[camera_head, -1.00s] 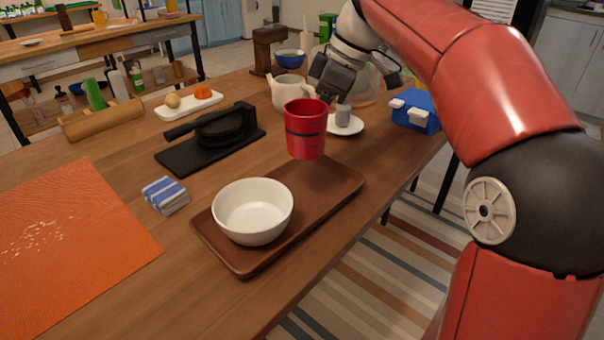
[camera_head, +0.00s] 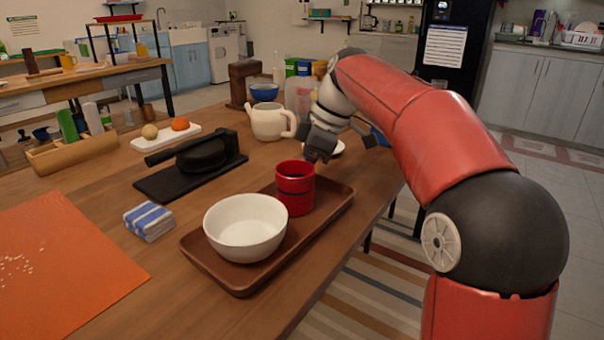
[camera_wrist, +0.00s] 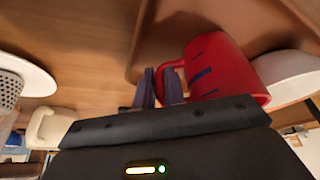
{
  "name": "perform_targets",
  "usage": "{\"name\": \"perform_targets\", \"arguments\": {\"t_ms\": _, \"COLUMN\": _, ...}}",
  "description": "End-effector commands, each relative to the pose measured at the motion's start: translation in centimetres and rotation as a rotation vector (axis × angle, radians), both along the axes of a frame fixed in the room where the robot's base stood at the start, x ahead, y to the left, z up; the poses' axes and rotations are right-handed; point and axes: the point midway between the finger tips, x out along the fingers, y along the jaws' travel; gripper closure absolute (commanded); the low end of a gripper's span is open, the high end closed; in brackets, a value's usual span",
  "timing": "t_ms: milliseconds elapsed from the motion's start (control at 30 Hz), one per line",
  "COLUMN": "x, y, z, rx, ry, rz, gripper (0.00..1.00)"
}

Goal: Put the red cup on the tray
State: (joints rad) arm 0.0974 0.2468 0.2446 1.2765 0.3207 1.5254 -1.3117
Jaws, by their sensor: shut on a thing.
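The red cup (camera_head: 295,190) is upright at the far part of the brown wooden tray (camera_head: 232,283), behind the white bowl. It looks to be on or just over the tray's floor; I cannot tell whether it touches. My gripper (camera_head: 322,160) is behind the cup in the head view. In the wrist view the gripper's fingers (camera_wrist: 164,88) are closed on the handle of the red cup (camera_wrist: 220,70), and the tray (camera_wrist: 165,40) shows beyond it.
A white bowl (camera_head: 246,230) sits on the tray close to the cup. A teapot (camera_head: 268,122) and a black press (camera_head: 200,157) stand farther back. A striped cloth stack (camera_head: 148,220) lies left of the tray. An orange mat (camera_head: 60,260) covers the near left.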

Motion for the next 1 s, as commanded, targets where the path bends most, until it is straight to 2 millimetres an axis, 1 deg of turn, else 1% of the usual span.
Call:
{"name": "perform_targets", "arguments": {"t_ms": 67, "x": 0.0, "y": 0.0, "z": -0.3, "rx": 0.000, "ry": 0.000, "rz": 0.000, "gripper": 1.00}}
{"name": "perform_targets", "arguments": {"t_ms": 100, "x": 0.0, "y": 0.0, "z": -0.2, "rx": 0.000, "ry": 0.000, "rz": 0.000, "gripper": 0.83}}
{"name": "perform_targets", "arguments": {"t_ms": 233, "x": 0.0, "y": 0.0, "z": -0.2, "rx": 0.000, "ry": 0.000, "rz": 0.000, "gripper": 0.67}}
{"name": "perform_targets", "arguments": {"t_ms": 467, "x": 0.0, "y": 0.0, "z": -0.1, "rx": 0.000, "ry": 0.000, "rz": 0.001, "gripper": 0.67}}
{"name": "perform_targets", "arguments": {"t_ms": 567, "x": 0.0, "y": 0.0, "z": 0.3, "rx": 0.000, "ry": -0.001, "rz": 0.000, "gripper": 0.67}}
{"name": "perform_targets", "arguments": {"t_ms": 633, "x": 0.0, "y": -0.3, "z": 1.0, "rx": 0.001, "ry": -0.003, "rz": -0.001, "gripper": 0.67}}
{"name": "perform_targets", "arguments": {"t_ms": 767, "x": -0.1, "y": -1.2, "z": 3.2, "rx": 0.001, "ry": -0.003, "rz": -0.001, "gripper": 0.67}}
{"name": "perform_targets", "arguments": {"t_ms": 900, "x": -0.2, "y": -2.4, "z": 6.2, "rx": 0.000, "ry": -0.005, "rz": -0.002, "gripper": 0.67}}
{"name": "perform_targets", "arguments": {"t_ms": 1000, "x": -0.3, "y": -3.2, "z": 8.1, "rx": 0.001, "ry": -0.003, "rz": -0.001, "gripper": 0.67}}
